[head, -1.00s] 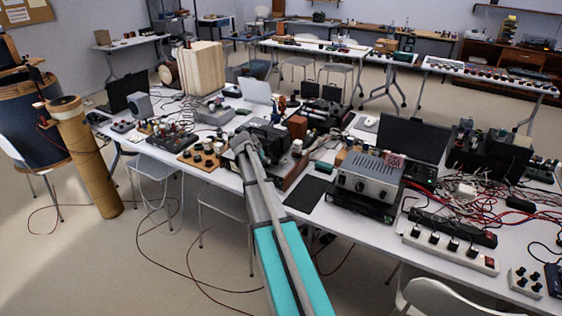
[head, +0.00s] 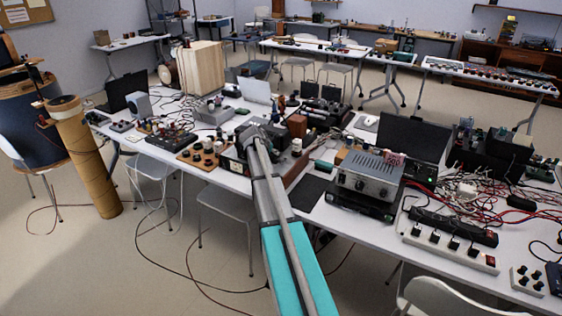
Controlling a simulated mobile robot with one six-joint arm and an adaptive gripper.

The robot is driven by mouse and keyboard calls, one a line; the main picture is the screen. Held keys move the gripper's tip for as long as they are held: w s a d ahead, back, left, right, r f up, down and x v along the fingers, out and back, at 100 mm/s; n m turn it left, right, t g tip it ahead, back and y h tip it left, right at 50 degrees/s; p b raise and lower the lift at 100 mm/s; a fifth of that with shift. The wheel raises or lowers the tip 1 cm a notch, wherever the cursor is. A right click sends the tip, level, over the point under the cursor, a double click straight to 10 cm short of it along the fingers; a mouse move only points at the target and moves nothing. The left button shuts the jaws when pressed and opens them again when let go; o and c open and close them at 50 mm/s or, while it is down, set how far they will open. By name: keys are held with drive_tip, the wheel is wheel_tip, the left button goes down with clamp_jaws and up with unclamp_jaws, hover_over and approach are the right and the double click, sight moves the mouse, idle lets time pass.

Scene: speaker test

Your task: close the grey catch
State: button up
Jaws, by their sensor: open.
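My arm reaches from the bottom middle of the head view over the front edge of the long white table (head: 226,180). My gripper (head: 252,132) is at its far end, small in the picture, above a cluster of dark equipment (head: 235,160). It is open, and nothing shows held in it. I cannot make out the grey catch; it is too small to tell or hidden by my arm and gripper. Whether my gripper touches anything there cannot be told.
A silver amplifier (head: 369,174) stands right of my arm, with a dark laptop (head: 412,137) behind it. Tangled cables and a white power strip (head: 450,246) lie further right. A wooden-knobbed board (head: 202,154) is left of my gripper. A brown tube (head: 90,165) stands at left.

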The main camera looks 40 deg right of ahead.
sight(282, 158)
drive_tip(key=shift+b+x, duration=4.15)
drive_tip(key=shift+x, duration=2.05)
drive_tip(key=shift+a, duration=0.1)
clamp_jaws()
drive_tip(key=shift+a, duration=0.15)
